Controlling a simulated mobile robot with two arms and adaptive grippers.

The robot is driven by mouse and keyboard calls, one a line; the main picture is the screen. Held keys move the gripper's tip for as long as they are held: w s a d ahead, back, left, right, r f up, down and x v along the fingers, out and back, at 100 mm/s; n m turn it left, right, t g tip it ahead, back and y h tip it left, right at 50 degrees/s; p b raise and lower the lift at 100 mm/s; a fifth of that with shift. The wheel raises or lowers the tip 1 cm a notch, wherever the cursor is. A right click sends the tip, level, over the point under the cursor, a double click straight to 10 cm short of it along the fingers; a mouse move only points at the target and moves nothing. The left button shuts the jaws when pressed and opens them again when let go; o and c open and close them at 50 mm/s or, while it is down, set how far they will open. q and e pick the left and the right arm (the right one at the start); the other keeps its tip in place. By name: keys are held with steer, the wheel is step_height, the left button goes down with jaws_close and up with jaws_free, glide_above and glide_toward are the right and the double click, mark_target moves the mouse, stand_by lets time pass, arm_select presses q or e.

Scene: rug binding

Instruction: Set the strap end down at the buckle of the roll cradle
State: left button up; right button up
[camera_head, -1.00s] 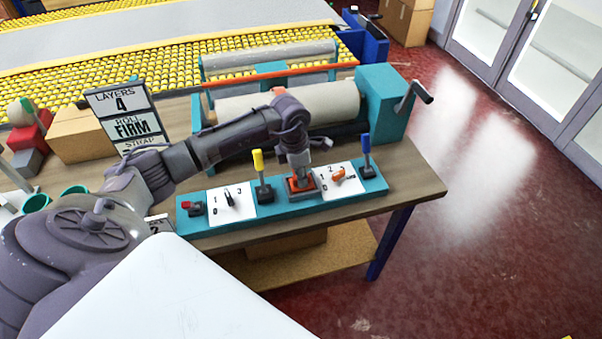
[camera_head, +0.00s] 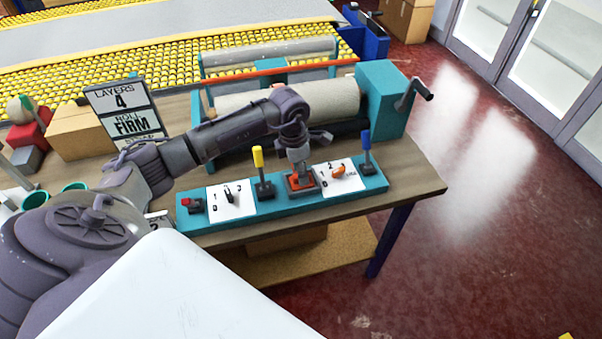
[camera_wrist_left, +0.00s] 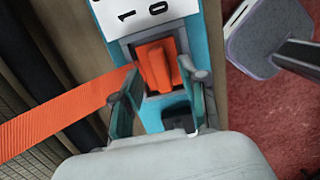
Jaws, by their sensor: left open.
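My left gripper (camera_head: 301,172) points down over the teal panel in front of the roll cradle (camera_head: 382,100). In the left wrist view its two fingers (camera_wrist_left: 158,88) are apart. An orange block in a grey frame (camera_wrist_left: 157,62) lies between and just beyond the fingertips; it also shows below the gripper in the head view (camera_head: 299,182). I cannot tell whether it is the buckle. An orange ribbed strap (camera_wrist_left: 60,108) runs in from the left to the left finger, where its end is hidden. The wrist covers most of the strap in the head view.
The teal panel (camera_head: 225,219) carries a yellow lever (camera_head: 259,160), a blue lever (camera_head: 366,150), a red knob (camera_head: 189,204) and two white dial plates. A sign (camera_head: 120,108) and cardboard box (camera_head: 78,132) stand left. Bare tabletop (camera_head: 418,178) lies to the right.

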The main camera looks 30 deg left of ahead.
mark_target(296, 176)
arm_select(q)
step_height(296, 176, up, 11)
steer(key=s+b, duration=0.1)
steer(key=b, duration=0.1)
steer(key=shift+a, duration=0.45)
steer(key=shift+f, duration=0.15)
